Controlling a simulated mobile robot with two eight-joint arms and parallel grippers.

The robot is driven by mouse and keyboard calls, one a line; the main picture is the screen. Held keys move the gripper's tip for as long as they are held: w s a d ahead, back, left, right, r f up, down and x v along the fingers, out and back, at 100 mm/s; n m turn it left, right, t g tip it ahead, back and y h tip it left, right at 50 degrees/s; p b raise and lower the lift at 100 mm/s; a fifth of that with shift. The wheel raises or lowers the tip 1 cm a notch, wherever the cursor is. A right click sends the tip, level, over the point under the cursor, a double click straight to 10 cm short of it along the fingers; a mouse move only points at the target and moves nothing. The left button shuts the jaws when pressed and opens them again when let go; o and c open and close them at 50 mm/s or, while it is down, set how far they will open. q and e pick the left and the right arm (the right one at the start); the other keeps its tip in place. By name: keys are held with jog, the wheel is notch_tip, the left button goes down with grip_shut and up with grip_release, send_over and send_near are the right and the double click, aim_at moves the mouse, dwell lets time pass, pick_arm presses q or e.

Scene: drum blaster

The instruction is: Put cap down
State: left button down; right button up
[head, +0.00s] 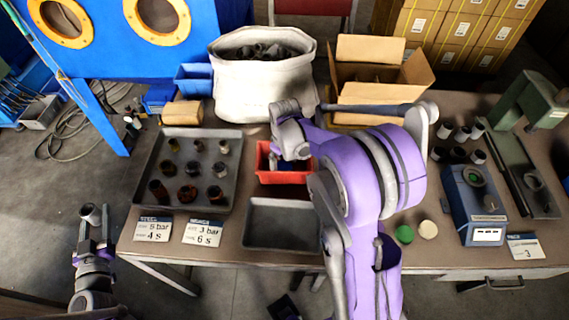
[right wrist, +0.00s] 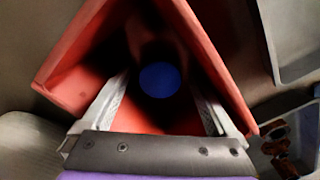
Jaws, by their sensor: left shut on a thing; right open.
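A round blue cap (right wrist: 159,80) lies inside the red bin (right wrist: 72,62), in the right wrist view. My right gripper (right wrist: 160,88) is open and reaches into the bin, with a finger on each side of the cap and a gap to it. In the head view my right arm covers part of the red bin (head: 284,178). My left gripper (head: 96,232) is off the left end of the table, shut on a small grey cylindrical part (head: 91,212) held upright.
A grey tray (head: 147,180) with several small cylinders stands left of the bin. An empty grey tray (head: 280,242) lies in front of it. A white sack (head: 258,92) and an open carton (head: 352,93) stand behind. Green (head: 404,234) and cream (head: 427,229) discs lie at right.

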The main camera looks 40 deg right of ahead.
aim_at(285, 166)
notch_tip(285, 166, up, 12)
jog(key=p, duration=0.1)
jog(key=s+a+f+m+t, duration=0.1)
jog(key=s+a+t, duration=0.4)
jog(key=s+a, duration=1.1)
jog(key=shift+f+m, duration=0.3)
jog(key=shift+f, duration=0.3)
jog(key=shift+s, duration=0.1)
